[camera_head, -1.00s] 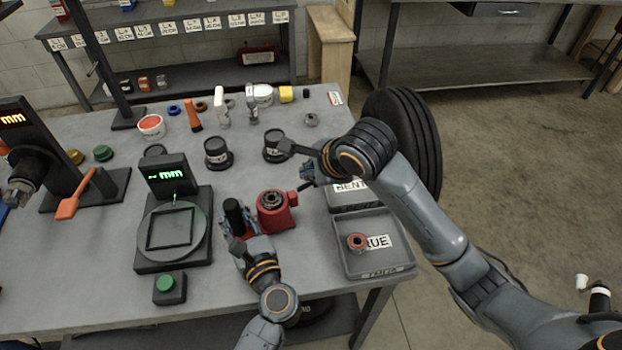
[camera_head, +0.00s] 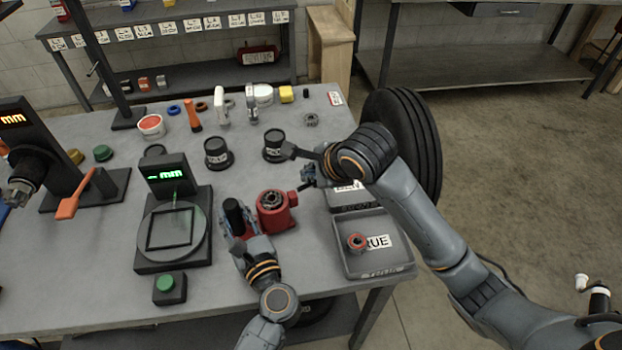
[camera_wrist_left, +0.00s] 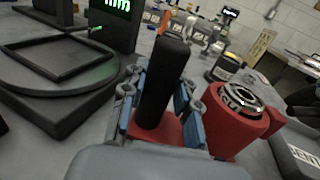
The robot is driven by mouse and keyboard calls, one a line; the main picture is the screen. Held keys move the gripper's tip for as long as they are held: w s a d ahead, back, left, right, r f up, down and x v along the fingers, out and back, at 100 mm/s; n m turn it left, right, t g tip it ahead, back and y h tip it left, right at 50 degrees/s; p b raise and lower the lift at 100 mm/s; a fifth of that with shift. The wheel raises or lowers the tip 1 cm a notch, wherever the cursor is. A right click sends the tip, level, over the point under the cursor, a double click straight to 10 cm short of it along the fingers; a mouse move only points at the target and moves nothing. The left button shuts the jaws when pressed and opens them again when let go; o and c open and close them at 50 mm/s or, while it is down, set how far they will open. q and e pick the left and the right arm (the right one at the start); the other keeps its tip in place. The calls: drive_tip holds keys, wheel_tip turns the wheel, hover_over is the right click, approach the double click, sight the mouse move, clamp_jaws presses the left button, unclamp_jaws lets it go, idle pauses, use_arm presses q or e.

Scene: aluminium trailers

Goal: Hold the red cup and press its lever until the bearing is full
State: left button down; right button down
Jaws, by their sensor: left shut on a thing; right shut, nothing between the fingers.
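The red cup (camera_head: 274,222) stands on the table with a metal bearing (camera_head: 270,199) in its top. It also shows in the left wrist view (camera_wrist_left: 228,128), with the bearing (camera_wrist_left: 241,97). A black upright handle (camera_head: 233,212) rises from a red base left of the cup. My left gripper (camera_head: 232,228) is shut around this handle; its blue-grey fingers flank it in the left wrist view (camera_wrist_left: 160,118). My right gripper (camera_head: 307,175) is shut and empty, above and right of the cup, apart from it. The lever is not clear; how full the bearing is cannot be seen.
A grey tray (camera_head: 352,265) with a red-ringed bearing (camera_head: 357,242) lies right of the cup, another tray behind it. A display with a round plate (camera_head: 140,254) and a green button (camera_head: 166,284) stand left. Black pots (camera_head: 217,154) stand behind.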

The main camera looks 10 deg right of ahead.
drive_tip(key=shift+d+f, duration=0.2)
drive_tip(key=shift+f, duration=0.35)
drive_tip(key=shift+d+f, duration=0.2)
drive_tip(key=shift+f, duration=0.35)
idle(1.0)
drive_tip(key=shift+r, duration=0.15)
drive_tip(key=r, duration=0.1)
drive_tip(key=a+r, duration=0.1)
drive_tip(key=shift+r, duration=0.35)
drive_tip(key=shift+r, duration=0.1)
drive_tip(key=shift+s+a+r, duration=0.1)
drive_tip(key=shift+a+r, duration=0.15)
drive_tip(key=shift+r, duration=0.55)
drive_tip(key=shift+a+r, duration=0.2)
drive_tip(key=shift+r, duration=0.55)
drive_tip(key=shift+s+a+r, duration=0.1)
drive_tip(key=shift+a+r, duration=0.15)
drive_tip(key=shift+r, duration=0.55)
drive_tip(key=shift+r, duration=0.1)
idle(0.5)
drive_tip(key=r, duration=0.1)
drive_tip(key=a+r, duration=0.1)
drive_tip(key=r, duration=0.1)
drive_tip(key=shift+s+r, duration=0.1)
drive_tip(key=shift+r, duration=0.1)
